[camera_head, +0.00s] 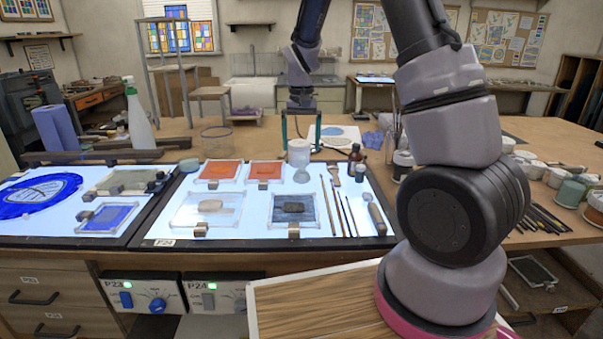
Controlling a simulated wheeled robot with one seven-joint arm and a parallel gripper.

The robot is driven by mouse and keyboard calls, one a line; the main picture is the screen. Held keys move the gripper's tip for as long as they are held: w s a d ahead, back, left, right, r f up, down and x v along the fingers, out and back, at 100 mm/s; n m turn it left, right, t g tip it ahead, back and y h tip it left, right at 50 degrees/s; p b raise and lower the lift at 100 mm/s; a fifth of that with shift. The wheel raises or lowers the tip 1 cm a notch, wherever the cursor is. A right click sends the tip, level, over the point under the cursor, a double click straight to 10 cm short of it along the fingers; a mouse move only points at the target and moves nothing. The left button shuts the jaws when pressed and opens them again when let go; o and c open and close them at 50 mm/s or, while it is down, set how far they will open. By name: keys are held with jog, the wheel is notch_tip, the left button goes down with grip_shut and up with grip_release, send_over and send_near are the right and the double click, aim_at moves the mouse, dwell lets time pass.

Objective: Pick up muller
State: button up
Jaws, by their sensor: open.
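A pale, frosted cylindrical piece that looks like the muller (299,153) stands at the back of the lit panel, right of the orange trays. A smaller rounded glass shape (301,175) shows just below it; I cannot tell whether it is part of the same piece. My gripper (301,130) points down with its two teal fingers spread apart. In the picture the fingers are above the muller, one to each side of its top. How far the gripper is behind or above the muller is unclear.
A wire-mesh cup (216,138) stands to the left. White jars (555,177) crowd the right side.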

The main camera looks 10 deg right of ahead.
aim_at(302, 176)
notch_tip(302, 176, down, 9)
jog(key=shift+w+d+f, duration=0.1)
jog(key=shift+f, duration=0.1)
dwell(0.3)
jog(key=shift+c, duration=0.3)
jog(key=c, duration=1.5)
